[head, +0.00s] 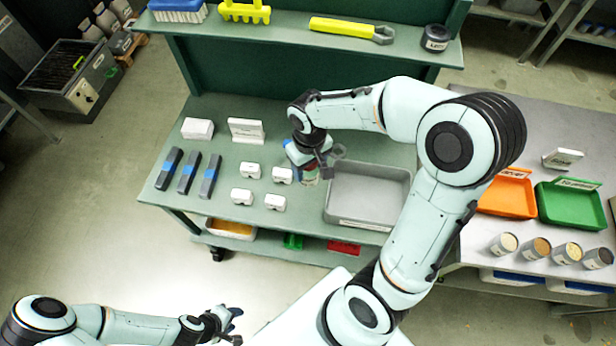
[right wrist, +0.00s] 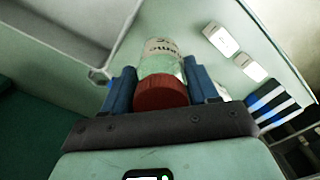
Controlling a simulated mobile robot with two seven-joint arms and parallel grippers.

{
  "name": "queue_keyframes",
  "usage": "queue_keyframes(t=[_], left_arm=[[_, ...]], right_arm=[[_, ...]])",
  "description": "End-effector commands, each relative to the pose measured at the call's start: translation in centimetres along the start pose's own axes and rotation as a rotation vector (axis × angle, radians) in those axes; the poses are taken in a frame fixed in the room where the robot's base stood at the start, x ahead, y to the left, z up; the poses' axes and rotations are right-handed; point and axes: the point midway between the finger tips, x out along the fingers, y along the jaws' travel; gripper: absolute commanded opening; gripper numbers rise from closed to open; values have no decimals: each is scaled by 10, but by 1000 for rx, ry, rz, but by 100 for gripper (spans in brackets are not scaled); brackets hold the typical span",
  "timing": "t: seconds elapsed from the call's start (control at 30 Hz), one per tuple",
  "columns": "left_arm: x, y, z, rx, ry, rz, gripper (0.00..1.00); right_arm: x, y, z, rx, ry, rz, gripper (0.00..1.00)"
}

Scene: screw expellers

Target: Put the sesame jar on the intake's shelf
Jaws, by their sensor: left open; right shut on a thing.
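The jar (right wrist: 163,62) is clear glass with a red lid and a printed label that I can read only in part. My right gripper (right wrist: 160,92) is shut on it, with blue fingers on both sides of the lid end. In the head view my right gripper (head: 308,160) is over the green bench (head: 140,190), just left of the grey tray, and mostly covers the jar (head: 311,179). The bench's raised green shelf (head: 280,32) runs along its back. I cannot tell which shelf is the intake's. My left gripper (head: 228,322) is open and empty, low in front of the bench.
The shelf holds a brush (head: 178,8), a yellow tool (head: 244,12), a yellow wrench (head: 350,30) and a dark jar (head: 436,38). The grey tray (head: 368,190) is empty. White blocks (head: 242,197) and dark bars (head: 188,172) lie left. Several small jars (head: 503,244) stand on the right table.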

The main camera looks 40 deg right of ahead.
Motion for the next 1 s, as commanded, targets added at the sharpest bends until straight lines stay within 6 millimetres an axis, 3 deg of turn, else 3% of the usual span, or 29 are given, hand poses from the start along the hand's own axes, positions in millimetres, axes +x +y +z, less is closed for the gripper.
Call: queue_keyframes(t=[0.5, 0.93, 0.97, 1.0], left_arm=[[8, -5, 6, -2, -7, -3, 43], [12, -7, 8, -3, -10, -4, 43], [11, -7, 8, -3, -10, -3, 43], [11, -6, 8, -3, -10, -3, 43]], right_arm=[[63, 0, 0, 1, -1, 0, 13], [68, 0, 0, 0, 1, 0, 13], [67, 0, 0, 1, 1, 0, 65], [67, 0, 0, 0, 1, 0, 78]])
